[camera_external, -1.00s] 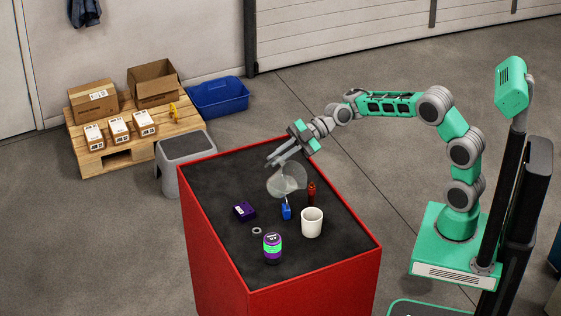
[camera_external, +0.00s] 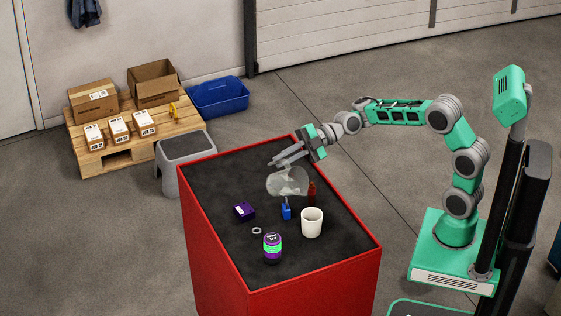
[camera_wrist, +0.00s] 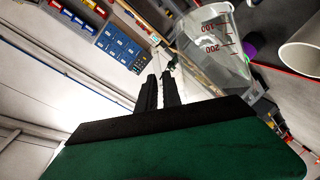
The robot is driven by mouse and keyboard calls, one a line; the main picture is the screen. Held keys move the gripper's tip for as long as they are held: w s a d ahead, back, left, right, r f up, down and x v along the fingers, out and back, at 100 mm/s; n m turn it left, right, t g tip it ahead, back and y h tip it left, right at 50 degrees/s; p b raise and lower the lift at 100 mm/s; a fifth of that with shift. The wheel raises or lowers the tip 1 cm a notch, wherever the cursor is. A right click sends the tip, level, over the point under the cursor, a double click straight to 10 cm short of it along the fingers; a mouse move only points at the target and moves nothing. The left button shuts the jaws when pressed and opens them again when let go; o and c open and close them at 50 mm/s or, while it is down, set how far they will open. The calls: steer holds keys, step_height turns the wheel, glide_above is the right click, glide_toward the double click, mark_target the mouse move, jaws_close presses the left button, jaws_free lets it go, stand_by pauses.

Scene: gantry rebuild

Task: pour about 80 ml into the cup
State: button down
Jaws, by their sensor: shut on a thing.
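My gripper (camera_external: 276,160) is shut on a clear measuring jug (camera_external: 287,182), holding it tilted above the table. The jug also shows in the wrist view (camera_wrist: 214,48), with red 100 and 200 marks. I cannot make out the liquid level in it. The white cup (camera_external: 312,223) stands upright on the table, to the right of and nearer the camera than the jug. Part of the cup shows at the right edge of the wrist view (camera_wrist: 301,58). I see no stream between jug and cup. The cup's inside bottom is hidden.
The red table has a dark top (camera_external: 215,178). A blue object (camera_external: 286,212) and a dark red one (camera_external: 312,190) are near the cup. A purple-green can (camera_external: 272,248), a purple box (camera_external: 244,211) and a small ring (camera_external: 257,231) lie left. The far left top is clear.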

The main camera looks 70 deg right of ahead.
steer(key=shift+s+a+n+b, duration=0.1)
steer(key=shift+s+n+b, duration=0.25)
steer(key=shift+n, duration=0.05)
steer(key=shift+s+n+t, duration=0.2)
steer(key=shift+n+t, duration=0.1)
steer(key=shift+s+a+f+n+t+y+b, duration=0.1)
steer(key=shift+s+a+n+t+y+b, duration=0.05)
steer(key=shift+s+n+b, duration=0.25)
steer(key=shift+s+a+f+n+t+y+b, duration=0.1)
steer(key=shift+s+a+n+t+y+b, duration=0.05)
steer(key=shift+s+n+b, duration=0.2)
stand_by(1.5)
